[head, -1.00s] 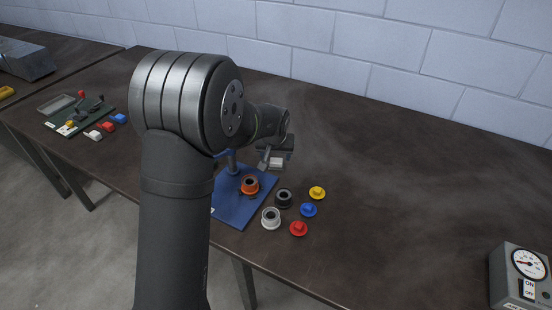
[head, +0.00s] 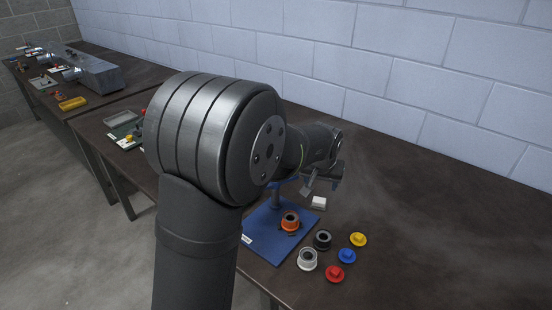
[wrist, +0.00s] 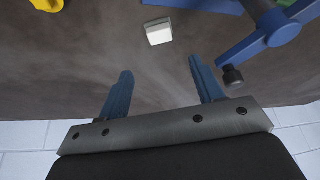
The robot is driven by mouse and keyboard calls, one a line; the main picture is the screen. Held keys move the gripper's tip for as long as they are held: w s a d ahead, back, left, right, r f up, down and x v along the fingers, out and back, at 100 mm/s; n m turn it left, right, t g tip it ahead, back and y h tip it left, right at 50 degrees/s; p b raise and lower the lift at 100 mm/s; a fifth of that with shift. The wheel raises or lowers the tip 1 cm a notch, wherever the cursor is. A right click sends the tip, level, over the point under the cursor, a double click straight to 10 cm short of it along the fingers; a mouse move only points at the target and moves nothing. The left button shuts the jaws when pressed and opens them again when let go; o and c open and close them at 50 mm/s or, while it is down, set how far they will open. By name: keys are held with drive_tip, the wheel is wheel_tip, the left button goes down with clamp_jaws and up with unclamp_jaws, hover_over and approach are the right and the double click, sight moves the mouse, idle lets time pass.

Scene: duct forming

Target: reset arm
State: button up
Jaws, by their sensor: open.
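My gripper (head: 322,182) is at the end of my arm, above the back of the blue board (head: 262,238). The wrist view shows its two blue fingers (wrist: 160,70) spread apart with nothing between them. A small white block (wrist: 159,32) lies beyond the fingertips, apart from them; it also shows in the head view (head: 319,203) just below the gripper. A blue stand (wrist: 275,28) with arms is to the right in the wrist view. My arm hides part of the board and stand in the head view.
An orange ring-shaped part (head: 290,221) sits on the board. A black ring (head: 323,239), a white ring (head: 307,260) and yellow (head: 358,239), blue (head: 347,256) and red (head: 335,273) caps are on the dark table (head: 440,240). The table's right side is clear.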

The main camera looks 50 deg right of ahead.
sight(320, 199)
drive_tip(key=x, duration=1.2)
drive_tip(key=shift+r, duration=1.55)
